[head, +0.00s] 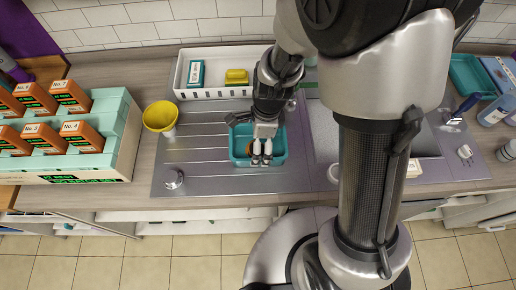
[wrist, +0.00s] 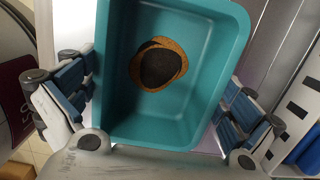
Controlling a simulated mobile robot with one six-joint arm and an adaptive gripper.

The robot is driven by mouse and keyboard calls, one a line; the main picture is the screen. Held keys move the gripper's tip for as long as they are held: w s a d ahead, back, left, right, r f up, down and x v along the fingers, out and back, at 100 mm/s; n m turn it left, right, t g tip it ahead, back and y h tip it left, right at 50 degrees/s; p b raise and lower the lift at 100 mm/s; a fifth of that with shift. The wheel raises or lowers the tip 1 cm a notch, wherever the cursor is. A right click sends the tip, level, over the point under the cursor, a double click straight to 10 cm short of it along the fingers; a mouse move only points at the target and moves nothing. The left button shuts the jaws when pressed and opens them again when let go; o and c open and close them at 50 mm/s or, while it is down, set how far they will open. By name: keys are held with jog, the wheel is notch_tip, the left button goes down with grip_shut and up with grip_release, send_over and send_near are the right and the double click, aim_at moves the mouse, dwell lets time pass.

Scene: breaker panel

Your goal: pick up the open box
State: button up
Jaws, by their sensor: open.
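The open box is a teal, open-topped tub (head: 239,160) on the ribbed metal drainboard, with something brown and dark round inside it. In the wrist view the open box (wrist: 205,128) fills the middle, and a brown ring with a dark centre (wrist: 158,64) lies on its floor. My gripper (head: 262,160) is over the box in the head view and hides part of it. In the wrist view my gripper (wrist: 155,100) is open, with one finger at the left side of the box and one at the right. I cannot tell whether they touch its walls.
A white tray (head: 215,93) with a teal and a yellow item stands behind the box. A yellow bowl (head: 160,116) and a rack of orange cartons (head: 100,165) are at the left. The drainboard (head: 200,175) left of the box is mostly clear.

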jog(key=shift+f, duration=0.45)
jog(key=shift+r, duration=0.1)
jog(key=shift+c, duration=0.6)
jog(key=c, duration=0.7)
jog(key=shift+r, duration=0.1)
jog(key=shift+c, duration=0.2)
